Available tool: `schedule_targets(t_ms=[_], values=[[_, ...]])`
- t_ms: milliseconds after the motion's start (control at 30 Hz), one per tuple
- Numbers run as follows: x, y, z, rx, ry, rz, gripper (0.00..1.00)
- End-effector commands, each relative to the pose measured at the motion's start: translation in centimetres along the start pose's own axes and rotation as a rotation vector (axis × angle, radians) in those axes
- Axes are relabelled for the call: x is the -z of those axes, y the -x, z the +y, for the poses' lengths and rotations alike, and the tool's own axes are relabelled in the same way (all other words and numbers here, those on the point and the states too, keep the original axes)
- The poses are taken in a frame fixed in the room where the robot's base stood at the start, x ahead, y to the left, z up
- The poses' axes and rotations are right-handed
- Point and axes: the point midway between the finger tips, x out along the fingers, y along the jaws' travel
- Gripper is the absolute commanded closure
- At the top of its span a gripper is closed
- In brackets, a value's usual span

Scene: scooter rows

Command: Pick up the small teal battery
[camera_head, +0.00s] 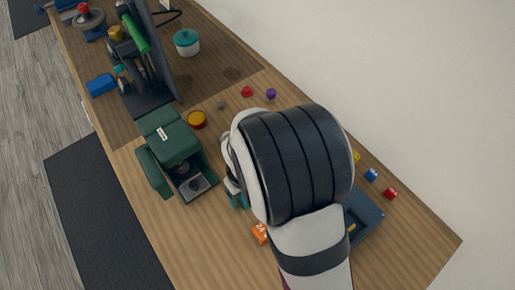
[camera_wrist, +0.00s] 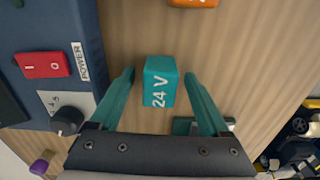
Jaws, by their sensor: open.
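The small teal battery (camera_wrist: 160,83), marked "24 V", lies on the wooden bench in the wrist view. My gripper (camera_wrist: 160,74) is open, with one teal finger on each side of the battery. A gap shows between the battery and each finger, and nothing is held. How high the fingertips are above the bench is hard to tell. In the head view my gripper (camera_head: 236,192) is mostly hidden by my own arm, and I cannot pick out the battery from the teal fingers there.
An orange block (camera_wrist: 193,2) lies beyond the battery. A blue unit (camera_wrist: 85,55) with a red power switch (camera_wrist: 42,64) and a black knob (camera_wrist: 66,121) stands close left of my left finger. A green machine (camera_head: 172,150) stands left of my gripper. Bare bench (camera_head: 215,262) lies toward the front.

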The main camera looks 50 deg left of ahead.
Motion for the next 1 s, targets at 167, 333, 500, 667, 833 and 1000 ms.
schedule_targets(t_ms=[167, 333, 500, 667, 833, 1000], values=[[0.01, 0.05, 0.02, 0.000, 0.000, 0.001, 0.25], [0.01, 0.07, 0.02, 0.000, 0.000, 0.001, 0.56], [0.01, 0.09, 0.02, 0.000, 0.000, 0.001, 0.87], [0.02, 0.10, 0.02, 0.000, 0.000, 0.001, 1.00], [0.04, 0.13, 0.03, -0.001, 0.000, 0.002, 1.00], [0.07, 0.37, 0.04, -0.001, 0.000, 0.003, 1.00]])
